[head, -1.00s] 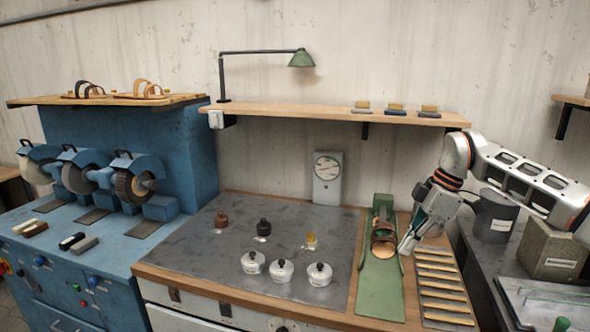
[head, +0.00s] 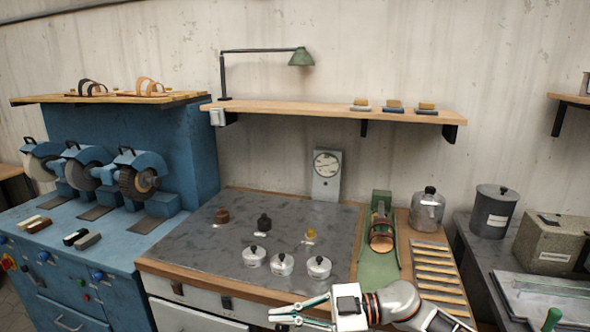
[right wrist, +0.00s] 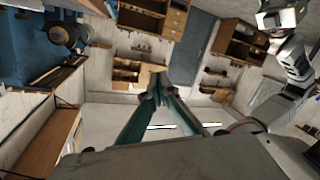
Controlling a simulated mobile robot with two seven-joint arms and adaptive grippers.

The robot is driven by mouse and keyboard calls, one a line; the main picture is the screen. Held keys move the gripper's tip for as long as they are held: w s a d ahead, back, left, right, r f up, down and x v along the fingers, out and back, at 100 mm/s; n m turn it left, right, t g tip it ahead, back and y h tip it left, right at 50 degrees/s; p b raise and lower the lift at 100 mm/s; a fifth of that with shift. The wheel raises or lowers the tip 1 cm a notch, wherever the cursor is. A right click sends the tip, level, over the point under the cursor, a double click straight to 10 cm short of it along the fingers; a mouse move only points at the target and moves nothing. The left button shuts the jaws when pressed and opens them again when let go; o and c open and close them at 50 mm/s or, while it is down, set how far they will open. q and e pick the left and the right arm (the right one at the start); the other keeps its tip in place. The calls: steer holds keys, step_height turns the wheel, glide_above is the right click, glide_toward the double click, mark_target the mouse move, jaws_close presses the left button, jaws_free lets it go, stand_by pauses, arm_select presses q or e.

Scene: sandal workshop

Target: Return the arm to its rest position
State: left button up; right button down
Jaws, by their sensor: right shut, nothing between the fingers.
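My right arm comes in at the bottom right of the head view. Its gripper (head: 272,316) is low in the picture, in front of the bench's front edge, fingers pointing left. The two green fingers meet at their tips, with nothing held. In the right wrist view the shut fingertips (right wrist: 158,88) show at the centre, with the room's walls and cabinets beyond. The sandal (head: 381,233) stands on the green stand (head: 380,272) at the right of the bench, apart from the gripper. My left gripper is not in the head view.
The grey bench top (head: 215,248) carries several lidded pots, such as a white one (head: 319,267). A metal canister (head: 427,211) and a slatted rack (head: 436,268) are at the right, near my forearm. Blue grinding machines (head: 140,180) stand at the left.

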steer(key=s+d+f+m+t+h, duration=0.3)
steer(key=d+f+m+t+h, duration=0.4)
steer(key=d+f+m+t, duration=0.65)
steer(key=s+d+f+m+g+h, duration=0.1)
steer(key=s+d+f+m+h, duration=0.1)
steer(key=s+d+f, duration=0.3)
steer(key=s+d+f+m+g+h, duration=0.1)
steer(key=s+d+f+m+h, duration=0.2)
steer(key=s+f, duration=0.8)
steer(key=shift+s+d+g+h, duration=0.3)
steer(key=shift+d+g+h, duration=0.05)
steer(key=shift+d+h, duration=0.8)
